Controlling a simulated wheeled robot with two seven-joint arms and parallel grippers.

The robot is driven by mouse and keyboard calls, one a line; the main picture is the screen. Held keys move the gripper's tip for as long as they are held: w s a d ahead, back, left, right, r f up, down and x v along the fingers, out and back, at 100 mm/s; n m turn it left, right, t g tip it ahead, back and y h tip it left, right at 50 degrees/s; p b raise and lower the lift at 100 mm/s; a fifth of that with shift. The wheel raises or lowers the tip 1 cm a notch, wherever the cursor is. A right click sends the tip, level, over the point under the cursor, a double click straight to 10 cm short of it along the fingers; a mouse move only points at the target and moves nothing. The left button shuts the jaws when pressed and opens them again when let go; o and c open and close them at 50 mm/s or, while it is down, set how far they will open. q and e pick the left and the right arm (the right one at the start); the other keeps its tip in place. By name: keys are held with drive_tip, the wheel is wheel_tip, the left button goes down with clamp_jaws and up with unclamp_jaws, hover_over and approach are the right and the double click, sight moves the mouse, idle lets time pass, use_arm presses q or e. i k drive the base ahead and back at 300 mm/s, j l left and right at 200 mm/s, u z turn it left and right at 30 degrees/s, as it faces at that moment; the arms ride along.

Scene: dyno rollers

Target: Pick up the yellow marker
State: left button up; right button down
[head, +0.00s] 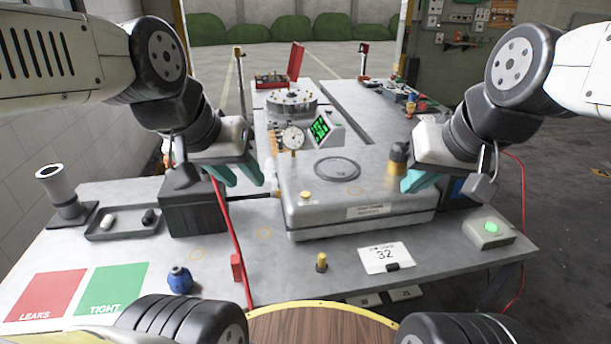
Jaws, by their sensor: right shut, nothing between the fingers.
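The grey case (360,215) fills the middle, with a dial gauge (293,138) and green display (320,130) behind. A blue knob-like piece (180,279), red and green pads and a red cord lie left. A green-button box (491,232) stands right.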

sight(321, 266)
drive_tip(key=k+j, duration=0.2)
drive_tip(key=j, duration=0.15)
drive_tip(key=k+j+z, duration=0.1)
drive_tip(key=j, duration=0.25)
drive_tip(key=k+j, duration=0.25)
drive_tip(key=j+z, duration=0.05)
drive_tip(key=j, duration=0.05)
